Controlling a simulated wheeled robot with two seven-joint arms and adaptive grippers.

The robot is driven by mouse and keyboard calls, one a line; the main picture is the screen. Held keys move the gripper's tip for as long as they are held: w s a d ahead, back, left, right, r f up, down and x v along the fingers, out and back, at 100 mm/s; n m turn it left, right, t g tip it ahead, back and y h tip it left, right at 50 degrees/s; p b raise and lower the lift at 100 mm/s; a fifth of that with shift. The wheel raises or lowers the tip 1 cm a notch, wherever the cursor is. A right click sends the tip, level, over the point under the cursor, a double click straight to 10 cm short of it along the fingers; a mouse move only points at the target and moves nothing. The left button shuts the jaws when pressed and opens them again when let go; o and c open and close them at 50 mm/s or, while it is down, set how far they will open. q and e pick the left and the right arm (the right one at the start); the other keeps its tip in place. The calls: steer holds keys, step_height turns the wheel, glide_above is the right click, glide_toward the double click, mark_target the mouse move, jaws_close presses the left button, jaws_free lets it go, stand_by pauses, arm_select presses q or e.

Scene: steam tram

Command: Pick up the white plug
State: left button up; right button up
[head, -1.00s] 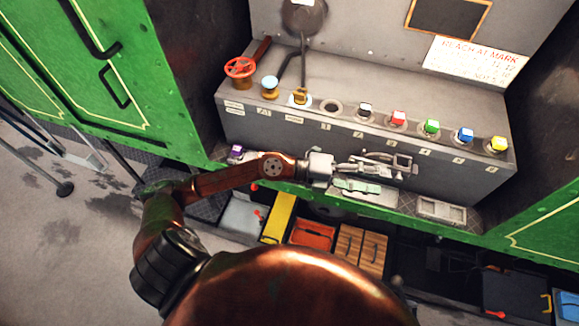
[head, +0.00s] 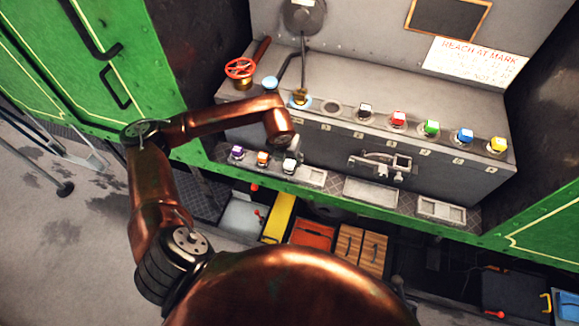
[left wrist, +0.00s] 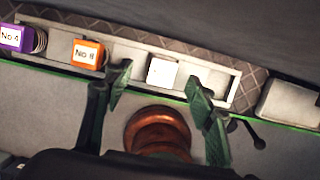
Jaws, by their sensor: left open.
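The white plug (head: 290,166) stands in a shallow grey tray on the ledge below the console, to the right of an orange plug (head: 263,158) and a purple plug (head: 237,153). In the left wrist view the white plug (left wrist: 162,71) shows as a plain white block, with the orange plug (left wrist: 88,52) and purple plug (left wrist: 14,38) to its left. My left gripper (left wrist: 158,87) is open and empty, its green fingers to either side of the white plug in the picture. I cannot tell the height between them. In the head view its fingers are not clear. My right gripper is not in view.
The console holds a row of coloured plugs, including red (head: 398,119), green (head: 431,128) and yellow (head: 498,145), and an empty socket (head: 331,107). A red handwheel (head: 240,68) stands at the left. Two more trays (head: 371,191) (head: 441,210) lie along the ledge to the right.

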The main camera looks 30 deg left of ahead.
mark_target(289, 163)
arm_select(q)
steer(key=x, duration=0.4)
steer(key=shift+d+f+p, duration=0.2)
steer(key=shift+f+p, duration=0.1)
steer(key=shift+c, duration=0.5)
steer(key=shift+r, duration=0.1)
jaws_close()
